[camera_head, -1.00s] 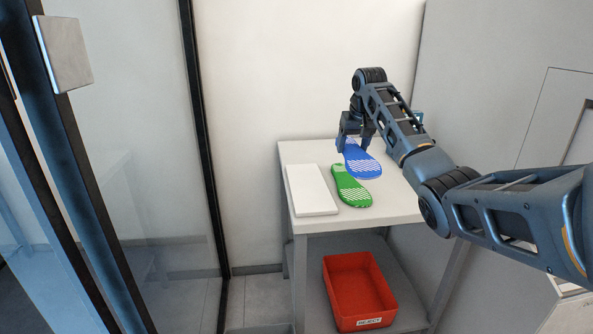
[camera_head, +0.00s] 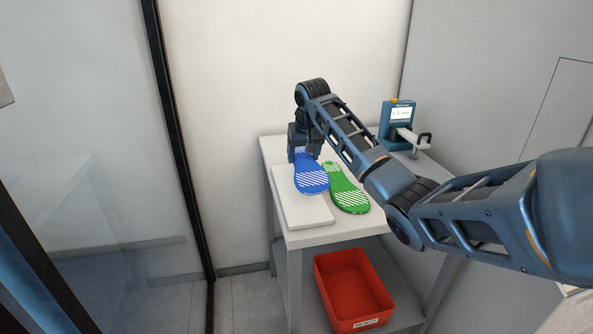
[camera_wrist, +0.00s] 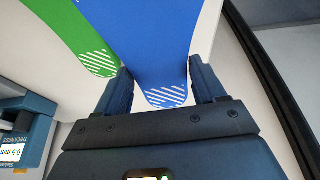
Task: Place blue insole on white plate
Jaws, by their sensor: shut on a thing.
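The blue insole (camera_head: 311,178) is over the white plate (camera_head: 301,211) in the head view; I cannot tell whether it touches the plate. My gripper (camera_head: 304,153) is shut on its far, narrow end. In the wrist view the blue insole (camera_wrist: 148,40) runs between the two fingers of my gripper (camera_wrist: 161,88), with its striped end at the fingertips. The green insole (camera_head: 347,190) lies on the table just right of the plate. It also shows at the upper left of the wrist view (camera_wrist: 72,32).
A thickness gauge (camera_head: 397,122) with a lit display stands at the table's back right. A red bin (camera_head: 352,290) sits on the lower shelf. A glass panel (camera_head: 90,170) is at the left. The white table (camera_head: 395,185) is bare right of the green insole.

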